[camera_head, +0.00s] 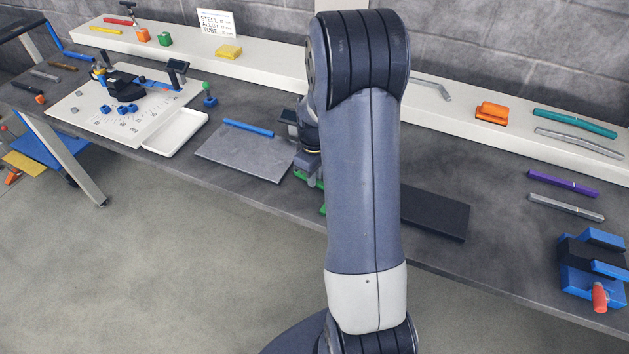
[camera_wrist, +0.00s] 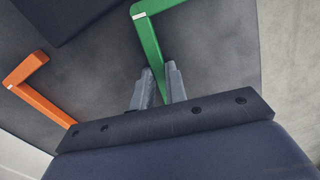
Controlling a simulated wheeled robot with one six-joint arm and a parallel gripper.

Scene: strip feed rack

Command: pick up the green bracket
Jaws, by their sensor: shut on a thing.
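The green bracket (camera_wrist: 148,38) is an L-shaped bar with a small white mark near its bend. In the wrist view its long leg runs down between the two grey fingers of my gripper (camera_wrist: 160,88), which is shut on it. In the head view only small green parts of the bracket (camera_head: 309,180) show beside my arm, near the bench's front edge. My arm hides most of the bracket and the fingers there. I cannot tell whether the bracket touches the bench.
An orange bracket (camera_wrist: 45,103) lies left of the green one in the wrist view. A dark mat (camera_head: 436,214) lies right of my arm and a grey plate (camera_head: 245,152) with a blue bar (camera_head: 248,128) left of it. A blue vise (camera_head: 590,262) stands at far right.

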